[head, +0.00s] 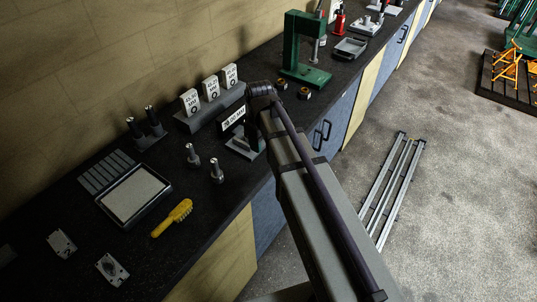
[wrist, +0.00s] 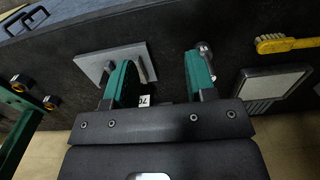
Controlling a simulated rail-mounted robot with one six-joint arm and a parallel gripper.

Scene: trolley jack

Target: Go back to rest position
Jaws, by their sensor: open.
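My gripper (wrist: 160,75) is open in the wrist view, with its two green fingers apart and nothing held between them. It hangs over the dark workbench (wrist: 225,30). A grey plate (wrist: 110,62) lies beyond the left finger, which partly covers it. A metal bolt-like piece (wrist: 205,48) shows close by the right fingertip; I cannot tell whether they touch.
Two upright metal pieces (head: 216,171) (head: 192,156), a yellow brush (head: 173,217) and a framed tray (head: 135,195) stand left of my gripper. White labelled blocks (head: 210,89) stand behind. A green press (head: 303,50) rises at the back. Metal rails (head: 393,190) lie on the floor.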

